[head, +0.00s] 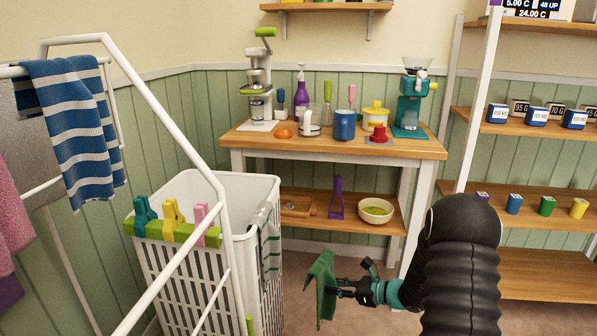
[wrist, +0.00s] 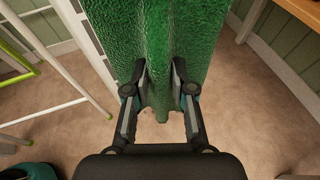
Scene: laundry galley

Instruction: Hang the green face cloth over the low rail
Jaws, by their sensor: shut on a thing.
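The green face cloth (head: 321,288) hangs from my gripper (head: 338,291) in the head view, clear of the floor, to the right of the white basket. In the wrist view the cloth (wrist: 160,45) fills the upper middle, between the two fingers of my gripper (wrist: 160,88), which are shut on it. A white drying rack (head: 165,95) with rails stands at the left of the head view. Its white bars (wrist: 60,60) also show at the left of the wrist view, apart from the cloth. I cannot tell which bar is the low rail.
A blue striped towel (head: 75,130) hangs on the rack. A white slatted basket (head: 255,205) with clothes pegs on a green strip stands behind it. A wooden bench (head: 290,145) with kitchen things is at the back. Shelves (head: 560,190) stand right. Some floor is bare.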

